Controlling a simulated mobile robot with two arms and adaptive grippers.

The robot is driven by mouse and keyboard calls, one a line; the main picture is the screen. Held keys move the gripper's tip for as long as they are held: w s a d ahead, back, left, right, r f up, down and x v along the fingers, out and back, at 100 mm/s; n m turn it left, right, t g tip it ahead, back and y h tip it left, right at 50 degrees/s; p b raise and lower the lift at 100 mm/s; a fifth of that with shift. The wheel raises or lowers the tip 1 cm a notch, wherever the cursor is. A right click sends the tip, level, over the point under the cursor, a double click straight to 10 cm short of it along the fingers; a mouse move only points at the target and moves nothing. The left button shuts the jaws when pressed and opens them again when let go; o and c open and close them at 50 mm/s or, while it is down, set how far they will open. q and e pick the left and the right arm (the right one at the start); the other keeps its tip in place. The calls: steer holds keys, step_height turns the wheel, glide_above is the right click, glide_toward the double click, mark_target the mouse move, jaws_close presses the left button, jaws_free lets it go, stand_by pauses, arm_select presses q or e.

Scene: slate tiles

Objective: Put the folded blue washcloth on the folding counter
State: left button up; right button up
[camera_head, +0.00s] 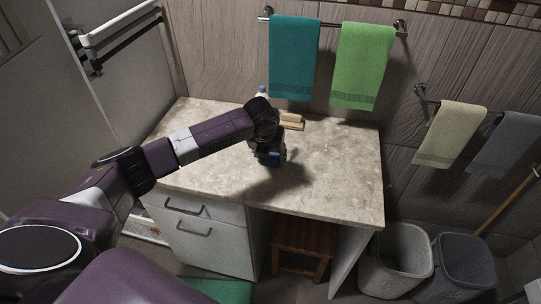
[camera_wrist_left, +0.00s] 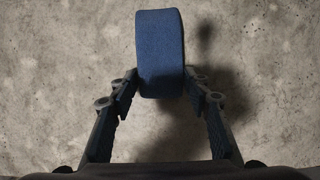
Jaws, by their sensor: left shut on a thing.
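The folded blue washcloth (camera_wrist_left: 160,45) is between the fingers of my left gripper (camera_wrist_left: 160,88) in the left wrist view. The fingers are shut on its near part, and its far end sticks out past them. In the head view the left gripper (camera_head: 268,160) points down over the folding counter (camera_head: 330,165), with a bit of the blue washcloth (camera_head: 274,158) showing below my arm. The counter has a mottled stone-like top. A shadow lies on the top beside the washcloth; I cannot tell whether the cloth touches it. My right gripper is not in view.
A wooden brush-like object (camera_head: 292,122) and a bottle (camera_head: 262,90) stand at the counter's back. Teal (camera_head: 294,60) and green (camera_head: 362,65) towels hang behind. A wooden stool (camera_head: 300,245) is under the counter; bins (camera_head: 398,260) stand at right. The counter's right half is clear.

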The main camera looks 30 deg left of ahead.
arm_select(q)
steer(key=o, duration=1)
steer(key=shift+o, duration=0.2)
steer(key=b+v, duration=0.1)
steer(key=v, duration=1.1)
